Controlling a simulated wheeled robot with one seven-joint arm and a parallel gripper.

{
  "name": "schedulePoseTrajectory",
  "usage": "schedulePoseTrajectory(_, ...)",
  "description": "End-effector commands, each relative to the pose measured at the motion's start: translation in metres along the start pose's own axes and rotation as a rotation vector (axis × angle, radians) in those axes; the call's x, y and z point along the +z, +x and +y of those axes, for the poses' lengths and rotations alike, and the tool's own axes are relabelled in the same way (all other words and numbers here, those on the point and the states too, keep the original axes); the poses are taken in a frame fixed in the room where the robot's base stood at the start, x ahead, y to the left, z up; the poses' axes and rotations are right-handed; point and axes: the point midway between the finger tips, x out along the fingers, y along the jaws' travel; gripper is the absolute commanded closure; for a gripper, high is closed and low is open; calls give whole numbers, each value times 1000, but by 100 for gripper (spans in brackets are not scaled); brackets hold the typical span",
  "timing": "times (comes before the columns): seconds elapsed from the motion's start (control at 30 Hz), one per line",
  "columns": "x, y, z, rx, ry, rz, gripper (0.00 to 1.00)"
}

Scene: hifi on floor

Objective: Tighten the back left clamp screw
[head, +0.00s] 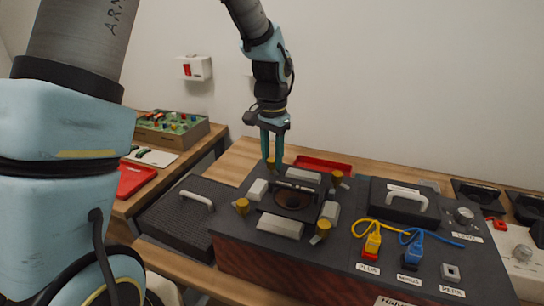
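The back left clamp screw is a brass knob (272,164) at the back left of the dark mount around a round opening (291,199), on top of the apparatus box. My gripper (272,158) points straight down at this knob. Other brass clamp screws stand at the back right (337,178), front left (241,206) and front right (323,228).
Grey blocks (280,227) surround the opening. Yellow (372,243) and blue (412,249) plugs with cables, a handled dark cover (400,201) and a dial (464,215) are to the right. A red tray (322,164) lies behind. A handled dark panel (180,222) is left.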

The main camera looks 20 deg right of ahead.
Motion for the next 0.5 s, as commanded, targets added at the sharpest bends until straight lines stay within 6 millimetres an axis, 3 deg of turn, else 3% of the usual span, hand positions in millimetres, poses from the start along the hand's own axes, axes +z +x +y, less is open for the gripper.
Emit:
schedulePoseTrajectory(0.17,0,0,0,0,-1,-1,38)
schedulePoseTrajectory(0.5,0,-5,0,0,-1,0,38)
